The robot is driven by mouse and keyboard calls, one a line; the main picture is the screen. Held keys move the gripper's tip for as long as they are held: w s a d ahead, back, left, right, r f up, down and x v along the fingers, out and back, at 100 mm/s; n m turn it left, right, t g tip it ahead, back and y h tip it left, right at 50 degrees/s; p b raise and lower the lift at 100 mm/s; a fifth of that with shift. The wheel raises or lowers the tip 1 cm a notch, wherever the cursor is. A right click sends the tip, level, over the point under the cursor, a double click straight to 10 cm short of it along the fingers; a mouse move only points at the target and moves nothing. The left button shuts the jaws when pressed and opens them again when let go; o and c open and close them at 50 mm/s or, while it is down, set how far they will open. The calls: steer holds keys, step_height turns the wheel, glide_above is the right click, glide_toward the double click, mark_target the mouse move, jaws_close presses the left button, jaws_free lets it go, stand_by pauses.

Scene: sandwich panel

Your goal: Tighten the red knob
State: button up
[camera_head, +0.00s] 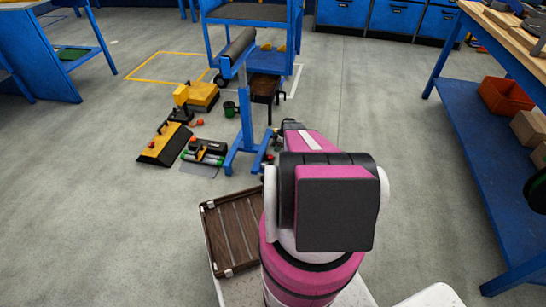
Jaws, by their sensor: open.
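My arm (311,143) reaches forward over the floor toward a blue stand (246,125). My gripper is hidden behind my own arm, so its fingers do not show. Some small dark, green and red bits show at the arm's left edge, beside the stand's foot; they are too small to tell apart. A small red spot (268,157) is among them, and I cannot tell if it is the red knob. Small orange-red pieces also lie near the yellow-and-black equipment (165,143) left of the stand.
A brown slatted tray (232,235) lies close in front, left of my arm. A green-ended tool (203,152) lies on the floor. A blue workbench (480,140) with a red bin (505,96) stands right. Grey floor between arm and bench is clear.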

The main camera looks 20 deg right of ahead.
mark_target(270, 156)
steer(key=x, duration=1)
steer(key=shift+f, duration=0.35)
steer(key=c, duration=0.9)
